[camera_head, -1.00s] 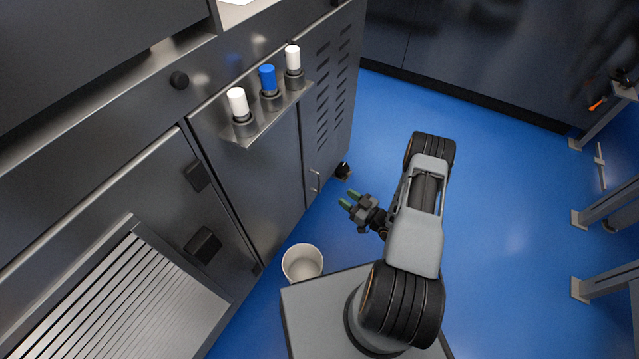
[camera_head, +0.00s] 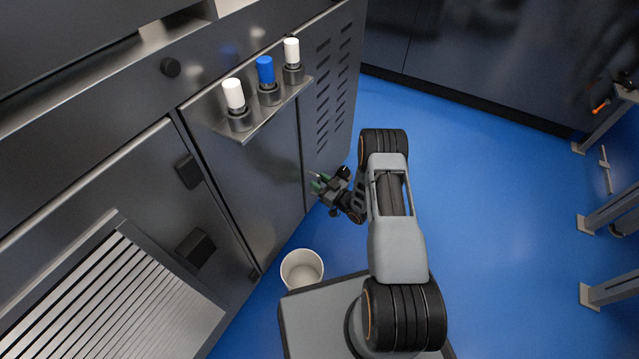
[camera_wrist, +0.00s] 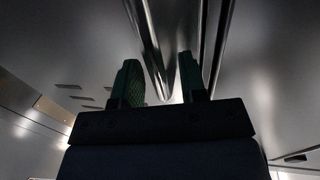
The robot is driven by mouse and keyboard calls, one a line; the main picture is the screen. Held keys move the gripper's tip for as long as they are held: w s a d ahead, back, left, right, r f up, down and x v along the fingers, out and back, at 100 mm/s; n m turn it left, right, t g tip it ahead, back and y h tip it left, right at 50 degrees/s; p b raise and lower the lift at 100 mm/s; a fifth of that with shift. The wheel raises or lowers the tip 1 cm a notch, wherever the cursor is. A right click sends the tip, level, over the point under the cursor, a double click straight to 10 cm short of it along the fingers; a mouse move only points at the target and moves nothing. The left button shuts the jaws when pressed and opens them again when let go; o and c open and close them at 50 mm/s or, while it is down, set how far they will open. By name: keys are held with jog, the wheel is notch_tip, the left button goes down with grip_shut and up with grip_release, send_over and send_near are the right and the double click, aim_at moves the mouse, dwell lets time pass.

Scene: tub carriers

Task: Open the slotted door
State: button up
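The slotted door (camera_head: 333,95) is the dark metal panel with rows of slots at the right end of the cabinet. It looks shut. Some of its slots also show at the left in the wrist view (camera_wrist: 75,90). My gripper (camera_head: 317,182) is at the lower left part of this door, its green fingertips close to the handle. The fingers (camera_wrist: 161,75) are apart. A shiny upright bar, seemingly the handle (camera_wrist: 148,38), shows between them in the wrist view. I cannot tell whether a finger touches it. In the head view my gripper largely covers the handle.
A shelf (camera_head: 258,128) with two white-capped holders and one blue-capped holder juts from the neighbouring door, above and left of my gripper. A white bin (camera_head: 301,268) stands on the floor below. Blue floor (camera_head: 480,200) is free to the right.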

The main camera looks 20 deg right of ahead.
jog(key=shift+c, duration=0.4)
grip_shut()
